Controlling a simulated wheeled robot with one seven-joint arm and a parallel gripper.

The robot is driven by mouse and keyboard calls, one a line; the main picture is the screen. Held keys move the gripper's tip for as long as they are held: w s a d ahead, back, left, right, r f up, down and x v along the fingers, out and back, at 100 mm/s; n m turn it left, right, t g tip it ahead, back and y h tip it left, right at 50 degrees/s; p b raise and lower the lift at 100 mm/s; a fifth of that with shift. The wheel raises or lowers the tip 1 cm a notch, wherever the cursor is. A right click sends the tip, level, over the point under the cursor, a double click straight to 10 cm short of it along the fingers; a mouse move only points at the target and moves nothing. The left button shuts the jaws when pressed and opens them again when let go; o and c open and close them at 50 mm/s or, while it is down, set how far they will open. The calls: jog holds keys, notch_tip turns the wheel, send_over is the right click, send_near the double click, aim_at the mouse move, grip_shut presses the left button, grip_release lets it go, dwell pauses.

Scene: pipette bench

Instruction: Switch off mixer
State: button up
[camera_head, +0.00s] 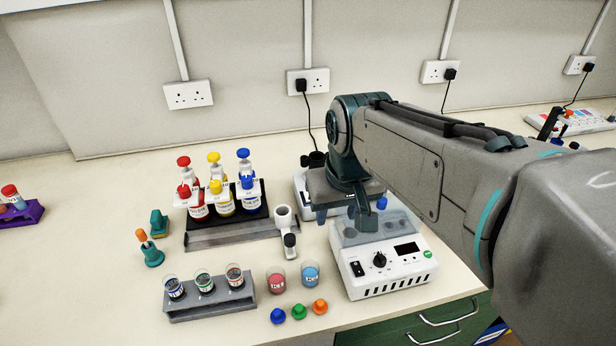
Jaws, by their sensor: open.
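The white mixer (390,280) stands near the front edge of the bench. The position of the switch is too small to tell. My gripper (345,216) is open. It hangs above and behind the front panel, over the mixer's grey back part, and partly covers it. I cannot tell whether the fingers touch anything. My arm reaches in from the right.
Another white device (304,184) sits partly hidden behind my gripper. Wall sockets line the back.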

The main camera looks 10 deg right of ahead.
jog(key=w+f+g+b, duration=0.25)
jog(key=w+b, duration=0.35)
jog(key=w, duration=1.5)
notch_tip(320, 180, down, 13)
jog(key=shift+w+d+r, duration=0.1)
jog(key=shift+r, duration=0.05)
